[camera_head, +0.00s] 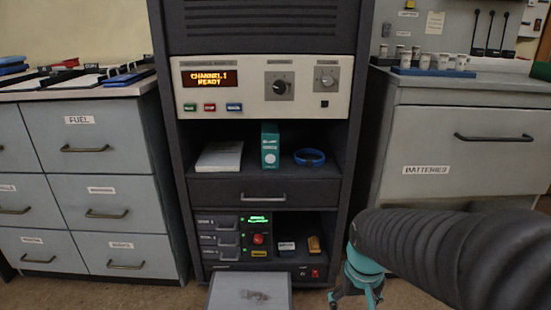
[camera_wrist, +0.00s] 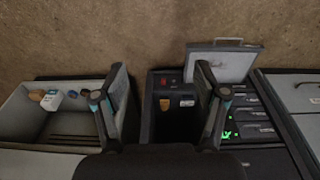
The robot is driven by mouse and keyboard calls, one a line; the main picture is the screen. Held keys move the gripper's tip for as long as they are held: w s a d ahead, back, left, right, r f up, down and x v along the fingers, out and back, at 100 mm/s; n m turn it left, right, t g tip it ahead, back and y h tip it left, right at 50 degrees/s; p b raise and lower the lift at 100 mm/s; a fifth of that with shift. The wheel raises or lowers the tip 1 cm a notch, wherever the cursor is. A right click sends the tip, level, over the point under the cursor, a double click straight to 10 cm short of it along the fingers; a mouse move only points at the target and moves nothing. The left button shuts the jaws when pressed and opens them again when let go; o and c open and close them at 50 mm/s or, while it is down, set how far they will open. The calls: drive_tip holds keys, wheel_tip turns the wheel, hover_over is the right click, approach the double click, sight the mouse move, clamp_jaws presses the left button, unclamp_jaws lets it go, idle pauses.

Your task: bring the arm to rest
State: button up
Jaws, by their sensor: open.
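My gripper (camera_head: 354,298) hangs at the lower right of the head view, beside the right edge of the dark console rack (camera_head: 356,120). Its teal body shows under my dark arm, which covers the lower right. In the wrist view the two fingers (camera_wrist: 157,95) stand wide apart, with nothing between their tips. Part of the rack's lower bay lies behind them. The gripper is open and empty, and I see no contact with anything.
A grey flap (camera_head: 250,292) sticks out low at the rack's front. An open drawer (camera_wrist: 22,118) with small items lies left in the wrist view. Drawer cabinets (camera_head: 95,160) and a batteries cabinet (camera_head: 460,120) flank the rack. Bare floor (camera_wrist: 120,35) shows ahead.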

drive_tip(key=s+r+t+p, duration=0.3)
drive_tip(key=s+r, duration=0.5)
drive_tip(key=r, duration=0.5)
drive_tip(key=shift+s+a+r+t, duration=0.2)
drive_tip(key=shift+r+t, duration=0.15)
drive_tip(key=shift+t, duration=0.25)
